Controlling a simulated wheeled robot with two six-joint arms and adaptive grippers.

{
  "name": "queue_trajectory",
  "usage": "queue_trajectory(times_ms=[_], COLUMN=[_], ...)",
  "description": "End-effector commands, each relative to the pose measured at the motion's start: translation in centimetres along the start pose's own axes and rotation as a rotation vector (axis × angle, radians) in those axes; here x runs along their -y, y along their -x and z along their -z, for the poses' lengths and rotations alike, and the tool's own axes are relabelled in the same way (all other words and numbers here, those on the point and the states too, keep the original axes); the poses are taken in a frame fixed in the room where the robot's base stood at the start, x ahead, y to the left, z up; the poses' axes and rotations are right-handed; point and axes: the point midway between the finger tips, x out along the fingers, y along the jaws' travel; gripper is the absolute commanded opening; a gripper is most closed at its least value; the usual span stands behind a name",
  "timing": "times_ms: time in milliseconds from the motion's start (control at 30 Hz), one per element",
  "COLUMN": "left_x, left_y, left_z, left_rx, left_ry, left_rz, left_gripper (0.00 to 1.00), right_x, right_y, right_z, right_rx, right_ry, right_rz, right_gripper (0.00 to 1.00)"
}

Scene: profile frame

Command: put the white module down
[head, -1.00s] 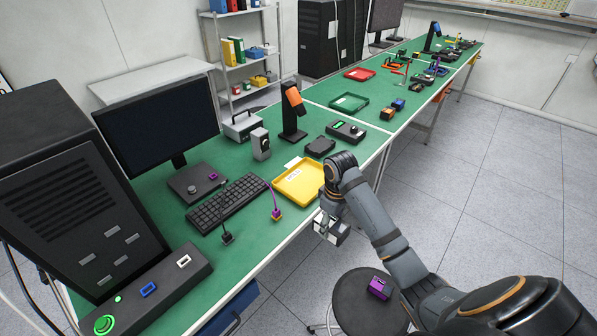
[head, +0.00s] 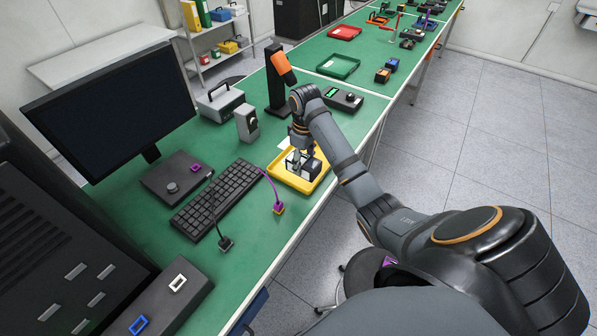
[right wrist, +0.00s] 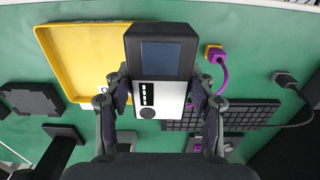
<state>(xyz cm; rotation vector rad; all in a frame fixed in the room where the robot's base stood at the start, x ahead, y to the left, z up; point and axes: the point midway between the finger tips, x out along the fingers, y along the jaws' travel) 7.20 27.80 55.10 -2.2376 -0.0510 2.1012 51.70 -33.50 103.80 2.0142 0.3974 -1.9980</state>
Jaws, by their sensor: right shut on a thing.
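The white module (head: 309,167), a white box with a black end and a dark screen, is in my right gripper (head: 298,152). In the right wrist view the module (right wrist: 160,68) sits between the two fingers of the gripper (right wrist: 161,90), which press on its sides. In the head view it is over the yellow tray (head: 284,178), with the gripper pointing down from above. In the right wrist view it overlaps the right side of the tray (right wrist: 85,62). I cannot tell whether it touches the tray floor. My left gripper is not in view.
A keyboard (head: 216,199) and a purple cable plug (head: 278,208) lie left of the tray. A grey box with a dial (head: 247,123) and an orange-headed black stand (head: 277,85) are behind it. A black flat block (right wrist: 32,99) lies beside the tray.

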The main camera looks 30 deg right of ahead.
Motion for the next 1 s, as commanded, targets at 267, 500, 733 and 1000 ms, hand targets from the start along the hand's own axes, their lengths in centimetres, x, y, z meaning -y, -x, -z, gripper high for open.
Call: queue_trajectory(times_ms=[267, 500, 733, 1000], left_x=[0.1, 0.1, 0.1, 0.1], left_y=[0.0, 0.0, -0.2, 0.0], left_z=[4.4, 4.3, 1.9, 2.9], left_rx=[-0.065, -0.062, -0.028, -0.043], left_ry=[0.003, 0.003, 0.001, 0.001], left_rz=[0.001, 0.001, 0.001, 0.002], left_gripper=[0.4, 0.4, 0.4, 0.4], right_x=[-3.4, -4.5, -5.0, -4.9], right_y=[-3.9, -6.3, -7.2, -10.2], right_z=[4.0, 5.3, 5.9, 5.8], right_rx=[0.0, -0.002, 0.0, -0.001], right_ry=[-0.001, 0.0, 0.0, 0.002], right_rz=[0.002, -0.001, 0.0, -0.001], right_gripper=[0.17, 0.17, 0.17, 0.17])
